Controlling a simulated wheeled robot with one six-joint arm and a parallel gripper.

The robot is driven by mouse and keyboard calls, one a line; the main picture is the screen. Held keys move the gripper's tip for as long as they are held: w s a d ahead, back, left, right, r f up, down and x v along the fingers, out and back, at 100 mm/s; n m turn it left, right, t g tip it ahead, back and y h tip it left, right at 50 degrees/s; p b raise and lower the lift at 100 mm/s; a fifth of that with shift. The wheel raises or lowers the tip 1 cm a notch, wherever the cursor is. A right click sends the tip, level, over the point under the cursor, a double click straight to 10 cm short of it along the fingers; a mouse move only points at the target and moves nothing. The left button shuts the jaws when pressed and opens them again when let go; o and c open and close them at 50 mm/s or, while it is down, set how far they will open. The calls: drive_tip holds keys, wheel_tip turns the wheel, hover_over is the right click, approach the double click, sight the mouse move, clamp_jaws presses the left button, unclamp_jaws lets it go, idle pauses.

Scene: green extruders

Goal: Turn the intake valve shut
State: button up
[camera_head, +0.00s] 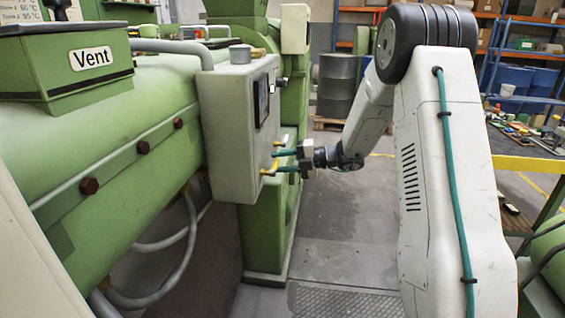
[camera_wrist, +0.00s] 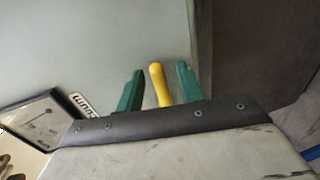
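A yellow handle (camera_wrist: 160,84) stands out from the grey-green control box face in the wrist view. My gripper (camera_wrist: 157,88) is open, with one green finger on each side of the handle and a visible gap to both. In the head view, yellow parts (camera_head: 269,170) show at the lower right edge of the control box (camera_head: 228,125), beside the fingertips of my gripper (camera_head: 288,161). How the handle joins the box is hidden there. A small label (camera_wrist: 84,104) lies left of the handle; I cannot read it.
A framed gauge (camera_wrist: 38,125) is on the box left of my fingers. The green extruder (camera_head: 120,165) with a Vent hopper (camera_head: 75,62) fills the left. A grey barrel (camera_head: 337,85) stands behind. Floor (camera_head: 340,235) between the machine and my arm is clear.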

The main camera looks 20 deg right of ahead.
drive_tip(key=shift+a, duration=0.15)
drive_tip(key=v, duration=0.8)
idle(0.5)
